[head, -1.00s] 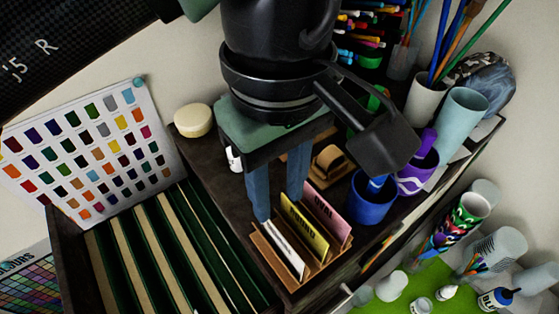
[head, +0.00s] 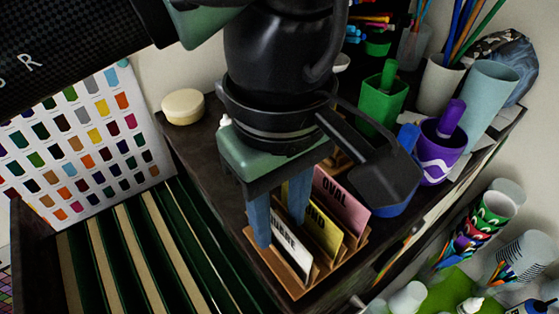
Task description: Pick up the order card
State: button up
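Three upright cards stand in a slotted wooden holder (head: 294,286): a white card (head: 291,252) whose visible letters end in "UARE", a yellow card (head: 325,236) partly covered, and a pink card (head: 341,206) marked OVAL. The task does not say which is the order card. My gripper (head: 280,232) points down over the holder, its two blue fingers apart. One finger is at the left of the white card's upper end, the other near the yellow card's left part. The white card's top appears to lie between them; contact cannot be told.
A green cup (head: 381,104) and a purple cup (head: 441,146) stand right of the holder. A blue cup (head: 400,208) is partly hidden by my wrist. A slatted dark green rack (head: 150,250) lies left, with a colour chart (head: 85,145) behind it. A cream round (head: 183,106) sits at the back.

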jog(key=shift+f, duration=0.45)
jog(key=shift+r, duration=0.1)
grip_shut()
